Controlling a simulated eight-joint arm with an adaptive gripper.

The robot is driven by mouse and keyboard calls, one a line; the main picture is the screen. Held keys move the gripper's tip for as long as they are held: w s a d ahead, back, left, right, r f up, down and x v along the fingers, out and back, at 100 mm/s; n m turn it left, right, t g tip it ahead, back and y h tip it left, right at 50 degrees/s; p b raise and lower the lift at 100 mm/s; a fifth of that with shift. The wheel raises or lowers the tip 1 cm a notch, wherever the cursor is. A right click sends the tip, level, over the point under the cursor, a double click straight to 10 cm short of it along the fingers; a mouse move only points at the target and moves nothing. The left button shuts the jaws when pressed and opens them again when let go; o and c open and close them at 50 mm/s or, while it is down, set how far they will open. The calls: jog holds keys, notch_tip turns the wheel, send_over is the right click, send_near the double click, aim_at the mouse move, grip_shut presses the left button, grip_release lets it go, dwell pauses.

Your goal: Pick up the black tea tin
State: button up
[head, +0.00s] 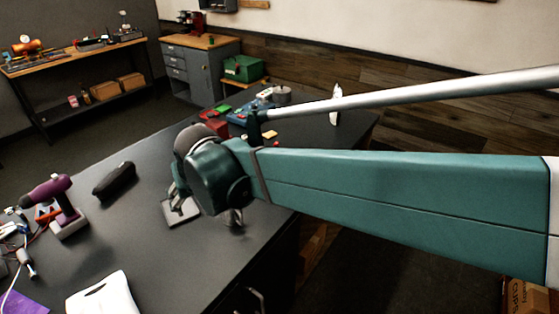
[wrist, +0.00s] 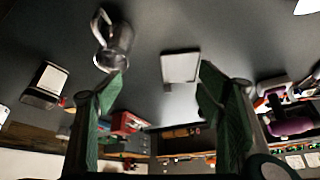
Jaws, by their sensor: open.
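My gripper (wrist: 160,96) is open in the wrist view, with its two green fingers apart and nothing between them. In the head view my gripper (head: 179,196) is over the dark worktop, partly hidden behind its own wrist. A dark box with a pale top face (wrist: 45,84) lies left of the fingers in the wrist view; it may be the black tea tin, but I cannot read any label. I cannot make out the tin for sure in the head view, where my arm covers part of the worktop.
A metal pitcher (wrist: 115,45) and a flat grey plate (wrist: 180,67) are near my gripper. A black case (head: 115,180), a purple drill (head: 55,200) and a white board (head: 104,297) lie to the left. Red and blue items (head: 240,112) crowd the far end. The middle worktop is mostly clear.

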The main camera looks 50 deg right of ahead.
jog(key=shift+s+d+f+m+g+h+p, duration=0.1)
jog(key=shift+d+f+m+g+h+p, duration=1.05)
jog(key=shift+d, duration=4.65)
jog(key=shift+s+d+f+m+g+y+p, duration=0.15)
jog(key=shift+d+m+g+y+p, duration=0.3)
jog(key=shift+d+m+p, duration=3.6)
jog(key=shift+s+d+f+m+g+h+b, duration=0.15)
jog(key=shift+d+f+g+h+b, duration=0.45)
jog(key=shift+d, duration=6.9)
jog(key=shift+w+f, duration=0.1)
jog(key=shift+f, duration=0.15)
jog(key=shift+x, duration=1.15)
jog(key=shift+d+f, duration=0.1)
jog(key=shift+f, duration=0.05)
jog(key=shift+x, duration=2.45)
jog(key=shift+c, duration=0.5)
